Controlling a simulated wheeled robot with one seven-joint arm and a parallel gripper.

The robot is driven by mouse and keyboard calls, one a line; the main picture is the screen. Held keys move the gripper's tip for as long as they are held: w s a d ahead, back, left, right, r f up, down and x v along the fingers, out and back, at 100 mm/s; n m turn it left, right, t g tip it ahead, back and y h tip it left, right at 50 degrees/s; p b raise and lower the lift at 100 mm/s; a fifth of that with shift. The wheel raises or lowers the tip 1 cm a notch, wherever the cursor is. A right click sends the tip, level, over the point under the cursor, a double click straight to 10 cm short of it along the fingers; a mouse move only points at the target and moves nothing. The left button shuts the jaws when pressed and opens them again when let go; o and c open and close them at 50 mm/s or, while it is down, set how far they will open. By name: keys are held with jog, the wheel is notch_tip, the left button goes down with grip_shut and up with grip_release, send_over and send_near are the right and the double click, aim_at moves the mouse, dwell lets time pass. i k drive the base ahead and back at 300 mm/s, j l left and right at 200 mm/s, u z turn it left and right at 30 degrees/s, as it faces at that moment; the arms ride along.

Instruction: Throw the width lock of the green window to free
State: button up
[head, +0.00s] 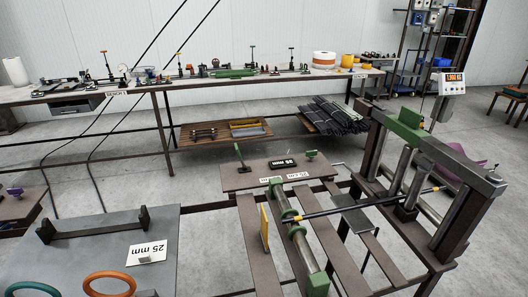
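No part labelled as a width lock can be picked out for certain. A green-topped lever (239,155) and a green knob (311,154) stand on a brown plate (235,182) in the middle, with small number labels. Past the plate's front edge, a green-ended roller (297,235) lies along the slatted bed. A black rod (340,208) with yellow bands runs from near the roller into this frame. My gripper is not in view.
A grey table (85,240) at the lower left holds a dark bracket, a "25 mm" card (147,252), and green and orange rings. A yellow plate (265,229) stands by the roller. A long cluttered bench (150,87) runs behind.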

aim_at(241, 158)
jog(key=i+l+z, duration=0.15)
jog(key=l+z, duration=0.25)
jog(key=l, duration=0.2)
jog(key=i+l+z, duration=0.4)
jog(key=l, duration=0.15)
jog(key=i+l+z, duration=0.2)
jog(key=l+z, duration=0.25)
jog(key=i+l+z, duration=0.6)
jog(key=i+z, duration=0.2)
jog(key=i+l+u, duration=0.15)
jog(key=i+u, duration=0.35)
jog(key=i+j+u, duration=0.15)
jog(key=u, duration=0.35)
jog(key=i+u, duration=0.45)
jog(key=i+l+u, duration=0.1)
jog(key=u, duration=0.4)
jog(key=i+u, duration=0.4)
jog(key=i, duration=0.15)
jog(key=i+l+u, duration=0.1)
jog(key=i+u, duration=0.25)
jog(key=i, duration=0.2)
jog(key=i+l+u, duration=0.4)
jog(key=i, duration=0.15)
jog(key=j, duration=0.1)
